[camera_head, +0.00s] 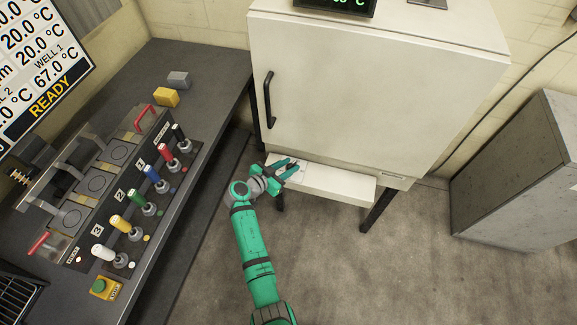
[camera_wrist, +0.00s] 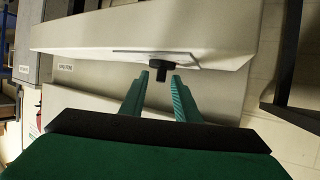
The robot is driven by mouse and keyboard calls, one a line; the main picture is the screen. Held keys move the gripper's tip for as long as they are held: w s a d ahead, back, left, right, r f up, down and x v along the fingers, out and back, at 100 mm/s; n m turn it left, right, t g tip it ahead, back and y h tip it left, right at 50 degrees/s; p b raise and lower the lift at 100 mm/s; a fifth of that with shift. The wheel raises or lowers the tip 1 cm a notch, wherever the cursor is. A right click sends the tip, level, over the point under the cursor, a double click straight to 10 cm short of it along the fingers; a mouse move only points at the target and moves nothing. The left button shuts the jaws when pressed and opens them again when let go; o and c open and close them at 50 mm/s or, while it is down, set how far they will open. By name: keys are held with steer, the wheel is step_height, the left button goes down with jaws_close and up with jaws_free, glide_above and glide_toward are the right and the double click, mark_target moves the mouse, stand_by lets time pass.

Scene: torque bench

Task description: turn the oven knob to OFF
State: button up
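The oven (camera_head: 350,85) is a large cream cabinet with a black door handle at its left and a sloped panel (camera_head: 325,182) along its lower front. My green gripper (camera_head: 289,169) is at the left part of this panel, below the door. In the wrist view the oven knob (camera_wrist: 161,67) is a small black knob with a narrow downward part. My open gripper (camera_wrist: 160,76) has one finger on each side of that part, with gaps visible on both sides. In the head view my gripper largely hides the knob, and its markings are not readable.
A dark bench (camera_head: 200,75) at the left carries coloured levers and yellow and grey blocks. A display (camera_head: 35,60) reads READY. A grey cabinet (camera_head: 520,180) stands at the right. The floor (camera_head: 340,265) between is clear. An oven leg (camera_head: 378,211) stands right of my gripper.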

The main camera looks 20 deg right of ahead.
jaws_close()
